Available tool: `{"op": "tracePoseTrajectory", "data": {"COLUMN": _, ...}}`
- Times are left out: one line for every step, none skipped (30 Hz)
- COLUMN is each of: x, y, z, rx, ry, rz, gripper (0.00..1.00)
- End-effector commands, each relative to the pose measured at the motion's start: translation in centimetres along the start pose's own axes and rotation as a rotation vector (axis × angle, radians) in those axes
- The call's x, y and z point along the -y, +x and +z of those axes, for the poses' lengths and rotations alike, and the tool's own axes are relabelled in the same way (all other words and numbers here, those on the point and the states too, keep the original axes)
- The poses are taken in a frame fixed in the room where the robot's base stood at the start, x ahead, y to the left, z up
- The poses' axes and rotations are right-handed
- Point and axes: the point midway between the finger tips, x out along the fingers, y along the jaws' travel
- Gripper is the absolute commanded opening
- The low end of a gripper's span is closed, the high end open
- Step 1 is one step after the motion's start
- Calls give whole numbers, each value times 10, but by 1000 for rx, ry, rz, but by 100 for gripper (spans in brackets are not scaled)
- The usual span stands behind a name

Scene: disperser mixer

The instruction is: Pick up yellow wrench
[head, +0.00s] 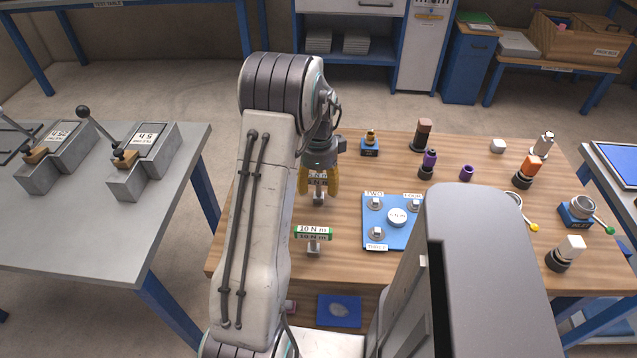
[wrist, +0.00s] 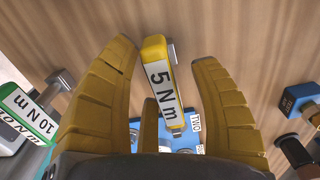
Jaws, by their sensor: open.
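The yellow wrench (wrist: 160,78) has a white label reading "5 N m". In the wrist view it lies between the yellow fingers of my gripper (wrist: 162,62), with visible gaps on both sides. In the head view my gripper (head: 318,186) points down over the wooden table, and the fingers partly hide the wrench (head: 319,178) and its stand. My gripper is open around the wrench and not closed on it.
A green wrench labelled "10 N m" (head: 313,233) stands close by, nearer my base. A blue plate with numbered knobs (head: 374,240) lies to the right. A small blue block with a brass top (head: 370,148) stands behind. Several dark-based parts stand further right.

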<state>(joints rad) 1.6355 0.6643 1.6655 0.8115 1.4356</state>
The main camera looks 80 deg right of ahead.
Motion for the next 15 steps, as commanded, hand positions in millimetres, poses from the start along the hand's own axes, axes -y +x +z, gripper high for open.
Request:
{"op": "tracePoseTrajectory", "data": {"x": 0, "y": 1, "z": 0, "rx": 0, "ry": 0, "rz": 0, "gripper": 57}}
{"op": "tracePoseTrajectory", "data": {"x": 0, "y": 1, "z": 0, "rx": 0, "ry": 0, "rz": 0, "gripper": 57}}
{"op": "tracePoseTrajectory", "data": {"x": 0, "y": 1, "z": 0, "rx": 0, "ry": 0, "rz": 0, "gripper": 57}}
{"op": "tracePoseTrajectory", "data": {"x": 0, "y": 1, "z": 0, "rx": 0, "ry": 0, "rz": 0, "gripper": 57}}
{"op": "tracePoseTrajectory", "data": {"x": 0, "y": 1, "z": 0, "rx": 0, "ry": 0, "rz": 0, "gripper": 57}}
{"op": "tracePoseTrajectory", "data": {"x": 0, "y": 1, "z": 0, "rx": 0, "ry": 0, "rz": 0, "gripper": 57}}
{"op": "tracePoseTrajectory", "data": {"x": 0, "y": 1, "z": 0, "rx": 0, "ry": 0, "rz": 0, "gripper": 57}}
{"op": "tracePoseTrajectory", "data": {"x": 0, "y": 1, "z": 0, "rx": 0, "ry": 0, "rz": 0, "gripper": 59}}
{"op": "tracePoseTrajectory", "data": {"x": 0, "y": 1, "z": 0, "rx": 0, "ry": 0, "rz": 0, "gripper": 56}}
{"op": "tracePoseTrajectory", "data": {"x": 0, "y": 1, "z": 0, "rx": 0, "ry": 0, "rz": 0, "gripper": 53}}
{"op": "tracePoseTrajectory", "data": {"x": 0, "y": 1, "z": 0, "rx": 0, "ry": 0, "rz": 0, "gripper": 50}}
{"op": "tracePoseTrajectory", "data": {"x": 0, "y": 1, "z": 0, "rx": 0, "ry": 0, "rz": 0, "gripper": 47}}
{"op": "tracePoseTrajectory", "data": {"x": 0, "y": 1, "z": 0, "rx": 0, "ry": 0, "rz": 0, "gripper": 44}}
{"op": "tracePoseTrajectory", "data": {"x": 0, "y": 1, "z": 0, "rx": 0, "ry": 0, "rz": 0, "gripper": 42}}
{"op": "tracePoseTrajectory", "data": {"x": 0, "y": 1, "z": 0, "rx": 0, "ry": 0, "rz": 0, "gripper": 38}}
